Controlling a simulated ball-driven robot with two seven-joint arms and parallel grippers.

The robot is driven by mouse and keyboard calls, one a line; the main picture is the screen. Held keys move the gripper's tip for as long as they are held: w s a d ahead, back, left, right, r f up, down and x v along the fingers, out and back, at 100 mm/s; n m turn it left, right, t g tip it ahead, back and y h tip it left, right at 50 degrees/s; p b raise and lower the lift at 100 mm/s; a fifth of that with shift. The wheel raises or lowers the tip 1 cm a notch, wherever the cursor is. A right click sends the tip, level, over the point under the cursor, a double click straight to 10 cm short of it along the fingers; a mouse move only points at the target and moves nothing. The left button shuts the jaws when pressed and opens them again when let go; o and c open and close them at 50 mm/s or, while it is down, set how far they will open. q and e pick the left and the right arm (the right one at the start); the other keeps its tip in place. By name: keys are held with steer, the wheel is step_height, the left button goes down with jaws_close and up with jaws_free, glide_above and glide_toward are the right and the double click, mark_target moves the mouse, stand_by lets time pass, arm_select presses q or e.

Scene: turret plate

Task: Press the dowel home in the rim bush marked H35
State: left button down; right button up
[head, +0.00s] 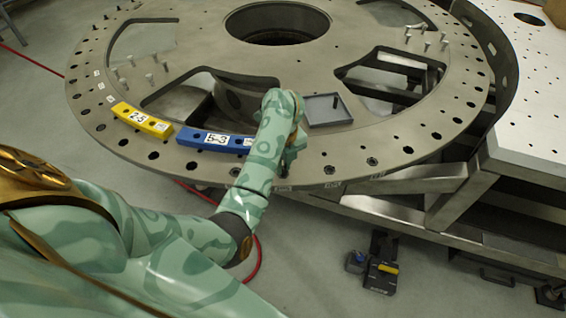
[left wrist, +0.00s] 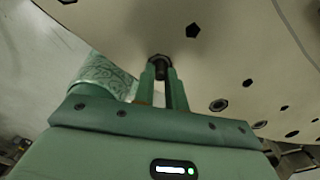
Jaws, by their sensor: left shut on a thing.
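The turret plate (head: 330,165) is a large grey steel ring with holes and bushes around its rim. My left gripper (head: 284,180) is at the near rim, mostly hidden behind my own forearm. In the left wrist view its two fingers (left wrist: 163,90) are shut on a dark dowel (left wrist: 160,69). The dowel's far end meets a dark rim bush in the plate (left wrist: 110,35); how deep it sits cannot be told. Small labels stand along the rim, but I cannot read H35 on any of them. My right gripper is not in view.
A yellow block (head: 142,120) and a blue block (head: 208,140) lie along the rim, left of my arm. A grey tray (head: 328,110) lies right of it. Loose pins (head: 150,78) stand on the plate. A perforated table (head: 535,110) is at right.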

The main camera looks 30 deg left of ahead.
arm_select(q)
steer(key=shift+f, duration=0.3)
stand_by(0.4)
steer(key=c, duration=1.5)
jaws_free()
steer(key=shift+r, duration=0.1)
step_height(320, 180, up, 7)
steer(key=p, duration=0.6)
